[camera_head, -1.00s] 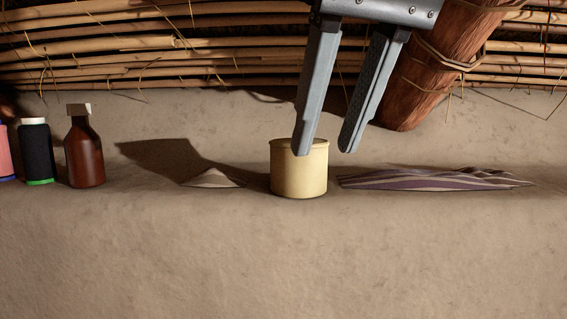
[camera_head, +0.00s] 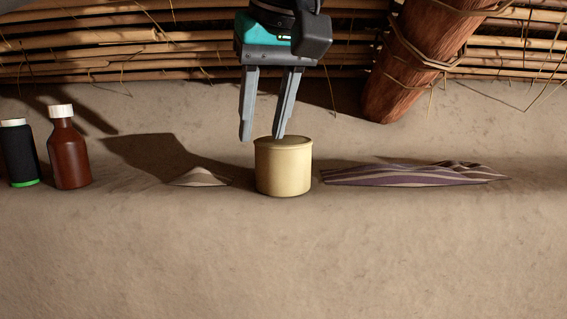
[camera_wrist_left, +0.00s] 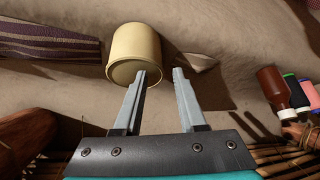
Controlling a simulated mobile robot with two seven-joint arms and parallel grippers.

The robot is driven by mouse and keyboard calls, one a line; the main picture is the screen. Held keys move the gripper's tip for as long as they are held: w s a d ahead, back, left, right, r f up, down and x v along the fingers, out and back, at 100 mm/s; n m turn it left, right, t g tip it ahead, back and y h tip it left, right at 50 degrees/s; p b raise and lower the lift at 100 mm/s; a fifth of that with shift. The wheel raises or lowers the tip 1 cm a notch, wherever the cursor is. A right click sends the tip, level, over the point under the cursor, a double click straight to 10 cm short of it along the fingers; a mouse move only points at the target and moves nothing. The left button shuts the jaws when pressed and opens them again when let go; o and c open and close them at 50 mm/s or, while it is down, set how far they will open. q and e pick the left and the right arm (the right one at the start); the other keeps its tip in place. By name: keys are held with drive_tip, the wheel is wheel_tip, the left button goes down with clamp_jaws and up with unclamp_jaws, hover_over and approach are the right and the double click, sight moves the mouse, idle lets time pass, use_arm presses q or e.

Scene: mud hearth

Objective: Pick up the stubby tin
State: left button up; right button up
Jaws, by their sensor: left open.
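The stubby tin (camera_head: 283,169) is a short, cream-yellow cylinder standing upright on the mud ledge, in the middle of the head view. It also shows in the left wrist view (camera_wrist_left: 136,48), just ahead of the fingers. My left gripper (camera_head: 260,139) is open and empty, pointing down at the tin's upper left. In the left wrist view the gripper (camera_wrist_left: 159,72) has one fingertip overlapping the tin's near edge and the other to the right of it, over bare ledge. I cannot tell whether a finger touches the tin. My right gripper does not show.
A striped cloth (camera_head: 415,175) lies right of the tin. A small pale cone-shaped heap (camera_head: 200,177) is left of it. A brown bottle (camera_head: 69,155) and a black spool (camera_head: 19,153) stand farther left. A thick wooden post (camera_head: 420,60) slants at the upper right. The front ledge is clear.

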sight(259, 143)
use_arm(q)
drive_tip(key=x, duration=0.4)
drive_tip(key=shift+f, duration=0.1)
clamp_jaws()
idle(1.3)
